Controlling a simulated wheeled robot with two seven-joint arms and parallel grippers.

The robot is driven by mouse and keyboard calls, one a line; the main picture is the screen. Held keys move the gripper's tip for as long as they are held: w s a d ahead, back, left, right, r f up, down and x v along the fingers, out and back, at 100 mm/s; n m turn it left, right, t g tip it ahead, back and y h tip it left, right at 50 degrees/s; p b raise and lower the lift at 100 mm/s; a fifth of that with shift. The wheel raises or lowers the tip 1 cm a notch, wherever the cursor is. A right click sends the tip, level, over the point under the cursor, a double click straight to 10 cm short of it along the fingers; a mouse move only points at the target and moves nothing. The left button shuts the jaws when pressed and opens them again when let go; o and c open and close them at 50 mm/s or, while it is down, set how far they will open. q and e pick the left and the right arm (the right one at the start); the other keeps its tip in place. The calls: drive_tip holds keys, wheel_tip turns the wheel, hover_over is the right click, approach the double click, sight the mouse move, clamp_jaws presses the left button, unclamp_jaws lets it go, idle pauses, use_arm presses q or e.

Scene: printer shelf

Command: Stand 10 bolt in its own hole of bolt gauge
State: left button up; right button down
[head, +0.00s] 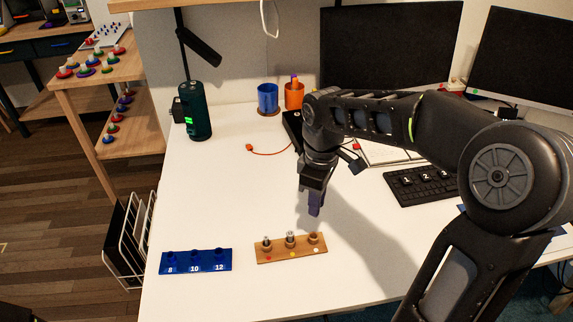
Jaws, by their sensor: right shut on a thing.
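The bolt gauge (182,266) is a blue block at the front left of the white table. Its holes are marked 8, 10 and 12, and no bolt shows standing in them. A wooden stand (280,256) to its right has red, yellow and white dots. A bolt (267,242) stands in its left place and a thicker bolt (290,239) in the middle. The right place looks empty. My right gripper (315,209) points down above and behind the stand's right end, shut on the 10 bolt, which the fingers mostly hide. My left gripper is out of view.
A black keyboard (422,186) lies at the right, below two monitors. A dark green flask (196,115), a blue cup (268,97) and an orange cup (293,94) stand at the back. The table between flask and gauge is clear.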

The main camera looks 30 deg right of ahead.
drive_tip(key=shift+w+r+m, duration=0.1)
drive_tip(key=shift+w+m, duration=0.05)
drive_tip(key=shift+m, duration=0.75)
drive_tip(key=w+a+f+m, duration=0.5)
drive_tip(key=w+a, duration=0.5)
drive_tip(key=a, duration=0.2)
drive_tip(key=shift+w+f+m, duration=0.15)
drive_tip(key=shift+m, duration=0.15)
